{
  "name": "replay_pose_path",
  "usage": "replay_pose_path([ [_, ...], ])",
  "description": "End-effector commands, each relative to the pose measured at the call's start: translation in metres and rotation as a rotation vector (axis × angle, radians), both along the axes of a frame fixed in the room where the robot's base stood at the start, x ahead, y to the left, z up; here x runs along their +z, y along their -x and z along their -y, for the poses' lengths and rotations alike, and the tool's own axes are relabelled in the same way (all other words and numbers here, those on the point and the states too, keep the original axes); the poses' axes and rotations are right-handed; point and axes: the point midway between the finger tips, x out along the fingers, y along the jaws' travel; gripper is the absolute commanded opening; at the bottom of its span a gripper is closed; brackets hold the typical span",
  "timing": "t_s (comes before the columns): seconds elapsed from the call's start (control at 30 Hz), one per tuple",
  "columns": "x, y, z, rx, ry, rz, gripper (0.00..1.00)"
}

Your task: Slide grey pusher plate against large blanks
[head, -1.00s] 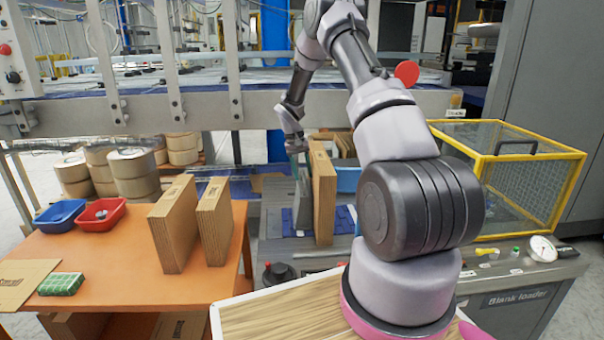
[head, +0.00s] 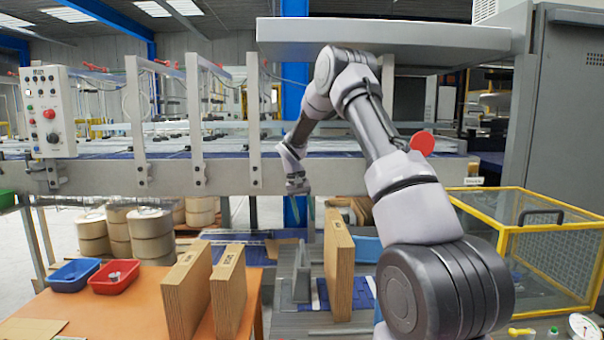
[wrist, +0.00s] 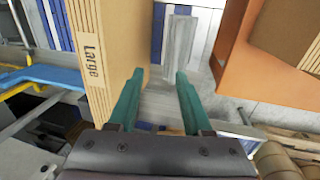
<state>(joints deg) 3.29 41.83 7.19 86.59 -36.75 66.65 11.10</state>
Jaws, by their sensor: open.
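The large blanks (head: 338,270) stand upright as a brown stack on the blank loader; the word "Large" shows on their edge in the wrist view (wrist: 112,60). The grey pusher plate (head: 301,272) stands upright just left of them in the head view. In the wrist view the plate (wrist: 180,42) is to the right of the stack, with a narrow strip of blue and grey bed showing between them. My gripper (head: 312,208) is above the plate, near the top of the stack. Its teal fingers (wrist: 158,85) are apart with nothing held; the left one is close beside the stack.
Two more brown stacks (head: 228,290) stand on the orange table (head: 140,295) at left, with a blue bin (head: 74,274) and a red bin (head: 114,277). A yellow-framed mesh guard (head: 530,245) is at right. A metal beam (head: 110,178) runs behind my gripper.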

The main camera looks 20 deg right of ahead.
Motion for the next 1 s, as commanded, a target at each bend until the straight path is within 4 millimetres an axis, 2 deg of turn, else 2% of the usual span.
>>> replay_pose_path([
  [0.17,-0.002,0.007,0.022,-0.003,-0.154,0.007,0.50],
  [0.43,0.002,0.008,0.055,-0.003,-0.374,0.106,0.50],
  [1.0,-0.108,0.000,0.026,0.008,-0.378,0.106,0.50],
])
